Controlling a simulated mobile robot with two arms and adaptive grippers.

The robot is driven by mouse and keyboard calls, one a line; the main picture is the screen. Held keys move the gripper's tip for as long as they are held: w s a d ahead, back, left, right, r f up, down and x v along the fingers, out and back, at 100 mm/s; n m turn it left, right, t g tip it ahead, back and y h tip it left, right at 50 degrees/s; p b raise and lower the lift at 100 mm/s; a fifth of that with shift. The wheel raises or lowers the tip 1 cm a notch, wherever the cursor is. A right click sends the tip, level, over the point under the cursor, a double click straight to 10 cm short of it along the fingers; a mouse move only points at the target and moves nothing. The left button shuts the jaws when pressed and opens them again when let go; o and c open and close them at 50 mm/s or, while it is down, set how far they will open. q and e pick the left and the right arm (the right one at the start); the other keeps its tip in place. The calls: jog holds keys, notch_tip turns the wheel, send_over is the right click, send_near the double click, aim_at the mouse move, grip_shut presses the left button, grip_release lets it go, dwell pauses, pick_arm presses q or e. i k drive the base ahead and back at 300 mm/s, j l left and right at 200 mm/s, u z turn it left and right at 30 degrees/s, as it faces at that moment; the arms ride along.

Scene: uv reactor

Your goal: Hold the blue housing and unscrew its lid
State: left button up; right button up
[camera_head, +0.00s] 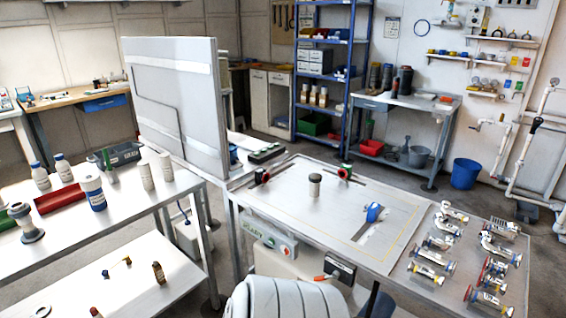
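I cannot be sure which thing is the blue housing. A small blue object with a pale end (373,213) lies on the middle table, right of centre. A short grey-brown cylinder with a wider top (315,186) stands upright on the middle table. Neither of my grippers shows, and nothing is seen held.
The middle table (300,215) has clear room around the cylinder. Red-and-black tools (345,172) lie at its back. Several pipe fittings (433,256) fill its right end. A tall grey panel (178,100) stands behind. A red tray (60,198) and bottles crowd the left table.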

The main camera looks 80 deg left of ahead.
aim_at(97, 200)
jog(key=u, duration=4)
jog(key=i+j+z, duration=0.3)
jog(key=j, duration=0.25)
jog(key=i+j+z, duration=0.2)
jog(key=i+j, duration=0.05)
jog(key=j, duration=0.1)
